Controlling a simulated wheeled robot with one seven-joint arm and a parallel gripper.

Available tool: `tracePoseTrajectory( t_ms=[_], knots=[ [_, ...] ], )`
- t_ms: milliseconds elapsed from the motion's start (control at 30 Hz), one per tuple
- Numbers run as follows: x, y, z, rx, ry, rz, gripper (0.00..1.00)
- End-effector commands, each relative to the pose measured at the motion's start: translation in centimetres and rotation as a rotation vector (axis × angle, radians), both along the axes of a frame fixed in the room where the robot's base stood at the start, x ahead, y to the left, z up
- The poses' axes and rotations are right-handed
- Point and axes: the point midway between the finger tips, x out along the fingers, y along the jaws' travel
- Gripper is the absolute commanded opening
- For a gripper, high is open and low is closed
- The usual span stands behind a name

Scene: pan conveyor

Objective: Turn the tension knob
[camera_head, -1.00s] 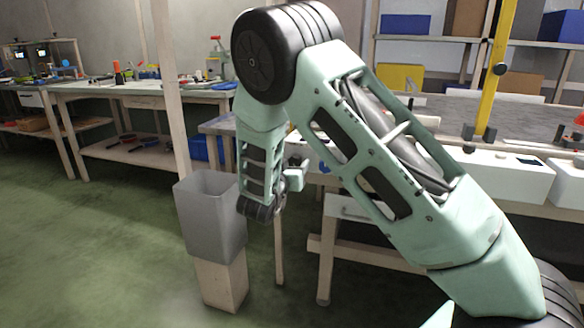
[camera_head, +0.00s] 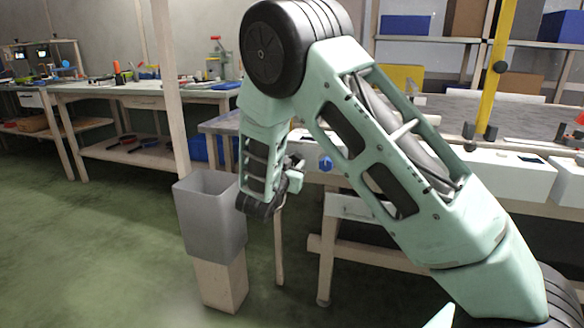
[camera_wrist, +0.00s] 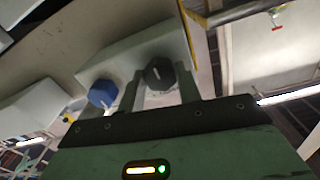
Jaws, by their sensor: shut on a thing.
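A black, faceted knob (camera_wrist: 158,73) with a white pointer line sits on a pale control box (camera_wrist: 120,62) in the wrist view. My gripper (camera_wrist: 159,88) has one finger on each side of this knob and is shut on it. A blue knob (camera_wrist: 102,93) is beside it, just outside the left finger. The blue knob also shows in the head view (camera_head: 326,163), to the right of my gripper (camera_head: 296,166). I see no readable label telling which knob sets tension. In the head view the black knob cannot be made out clearly.
A grey bin (camera_head: 208,222) stands on a wooden block left of my forearm. A yellow post (camera_head: 494,80) rises beside the conveyor (camera_head: 480,112) on the right. Green floor at the left is clear.

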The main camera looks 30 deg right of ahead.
Motion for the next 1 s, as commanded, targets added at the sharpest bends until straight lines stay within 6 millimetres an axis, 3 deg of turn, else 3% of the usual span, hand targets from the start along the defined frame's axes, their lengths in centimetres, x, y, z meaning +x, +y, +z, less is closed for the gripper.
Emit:
tracePoseTrajectory(
  t_ms=[433,967,1000],
  knots=[
    [-0.03,0.1,-0.19,0.144,-0.181,0.0,0.11],
    [-0.03,0.15,-0.14,0.166,-0.206,0.0,0.11],
    [-0.03,0.15,-0.15,0.166,-0.206,0.0,0.37]
  ],
)
